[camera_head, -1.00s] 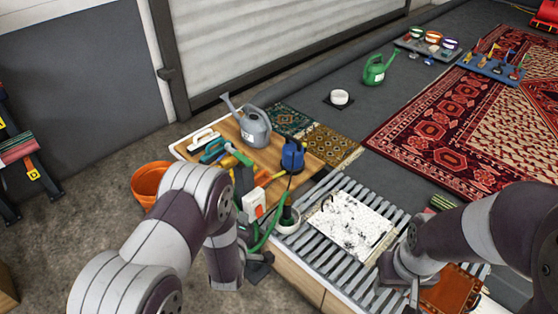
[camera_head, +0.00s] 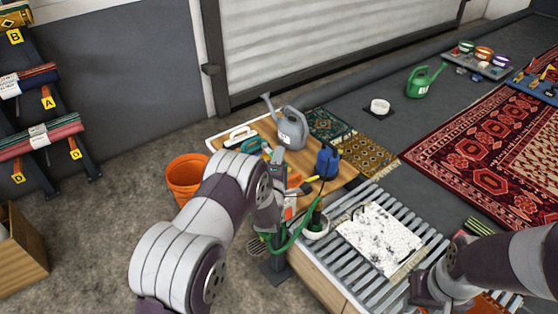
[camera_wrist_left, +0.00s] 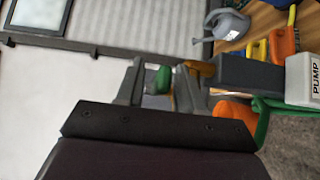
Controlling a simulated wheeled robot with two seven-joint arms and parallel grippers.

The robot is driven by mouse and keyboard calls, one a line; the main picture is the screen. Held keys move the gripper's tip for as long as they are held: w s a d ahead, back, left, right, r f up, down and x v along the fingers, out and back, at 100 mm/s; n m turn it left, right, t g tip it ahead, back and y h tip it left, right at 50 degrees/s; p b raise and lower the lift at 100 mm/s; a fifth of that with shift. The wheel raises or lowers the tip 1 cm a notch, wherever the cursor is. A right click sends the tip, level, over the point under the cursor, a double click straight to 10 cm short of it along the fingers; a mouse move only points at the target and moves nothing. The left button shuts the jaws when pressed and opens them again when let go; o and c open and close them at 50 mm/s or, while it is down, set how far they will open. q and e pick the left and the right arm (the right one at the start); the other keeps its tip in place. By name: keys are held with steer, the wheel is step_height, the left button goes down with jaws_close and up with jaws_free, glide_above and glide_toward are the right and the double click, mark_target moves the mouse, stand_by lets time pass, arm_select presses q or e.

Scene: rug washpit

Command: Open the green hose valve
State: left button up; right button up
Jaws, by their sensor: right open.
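A green valve handle (camera_wrist_left: 163,79) shows between the two fingers of my left gripper (camera_wrist_left: 160,84) in the left wrist view, with a yellow-orange part beside it. The fingers are apart, and I see a gap between the left finger and the green handle. In the head view my left gripper (camera_head: 270,205) is at the valve post beside the wooden table, and my own arm hides the handle. A green hose (camera_head: 292,243) curves from the post toward a white pot. My right gripper (camera_head: 426,298) is low over the slatted rack, its fingertips hard to make out.
A grey watering can (camera_head: 291,130), a blue pump bottle (camera_head: 327,161) and several tools crowd the wooden table. A box marked PUMP (camera_wrist_left: 313,78) is right of the left gripper. An orange bucket (camera_head: 187,177) stands on the floor. A speckled white sheet (camera_head: 378,238) lies on the slatted rack (camera_head: 350,279).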

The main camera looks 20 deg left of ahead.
arm_select(q)
jaws_close()
